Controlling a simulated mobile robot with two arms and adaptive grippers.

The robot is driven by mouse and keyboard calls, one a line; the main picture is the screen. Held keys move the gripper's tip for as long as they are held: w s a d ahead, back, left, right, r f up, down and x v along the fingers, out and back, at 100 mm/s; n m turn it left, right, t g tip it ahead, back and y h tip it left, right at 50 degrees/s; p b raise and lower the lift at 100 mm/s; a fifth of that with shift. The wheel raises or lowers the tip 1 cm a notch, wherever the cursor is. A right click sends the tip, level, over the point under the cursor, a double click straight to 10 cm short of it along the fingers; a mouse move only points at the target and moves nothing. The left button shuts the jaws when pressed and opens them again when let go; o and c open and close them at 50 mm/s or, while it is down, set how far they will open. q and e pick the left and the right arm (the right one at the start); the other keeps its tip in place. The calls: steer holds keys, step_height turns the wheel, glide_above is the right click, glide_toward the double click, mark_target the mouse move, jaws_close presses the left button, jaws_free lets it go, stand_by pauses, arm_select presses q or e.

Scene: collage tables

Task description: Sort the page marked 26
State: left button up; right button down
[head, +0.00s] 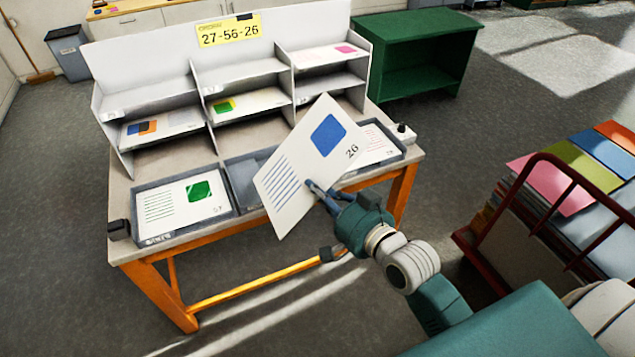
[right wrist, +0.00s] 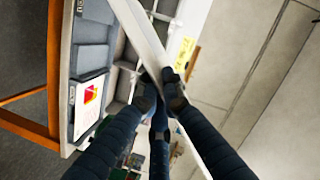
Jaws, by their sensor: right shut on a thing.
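The page marked 26 (head: 296,160) is white, with a blue square, blue lines and the number 26. My right gripper (head: 318,192) is shut on its lower edge and holds it tilted above the front of the table. The page shows edge-on between the fingers in the right wrist view (right wrist: 145,45). An order sign (head: 229,31) reads 27-56-26. Along the table front, the left tray (head: 230,203) holds a page with a green square (head: 184,203). The middle tray (head: 244,184) is partly hidden by the held page. The right tray (head: 398,143) holds another page. My left gripper is not in view.
A white pigeonhole rack (head: 144,78) with several pages stands at the back of the table (head: 125,180). A red-railed cart (head: 520,185) with coloured sheets is at right. A green shelf unit (head: 418,35) stands behind. Small dark blocks sit at the table's edges.

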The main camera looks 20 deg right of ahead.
steer(key=shift+r, duration=0.1)
steer(key=n+p, duration=0.1)
steer(key=p, duration=0.1)
steer(key=n+h+p, duration=0.1)
steer(key=n+p, duration=0.1)
steer(key=n+h+p, duration=0.1)
steer(key=n+p, duration=0.1)
steer(key=shift+r, duration=0.3)
steer(key=shift+f+n+h, duration=0.2)
steer(key=shift+n+h, duration=0.1)
steer(key=shift+n, duration=0.3)
steer(key=shift+f+n, duration=0.2)
steer(key=shift+n, duration=0.3)
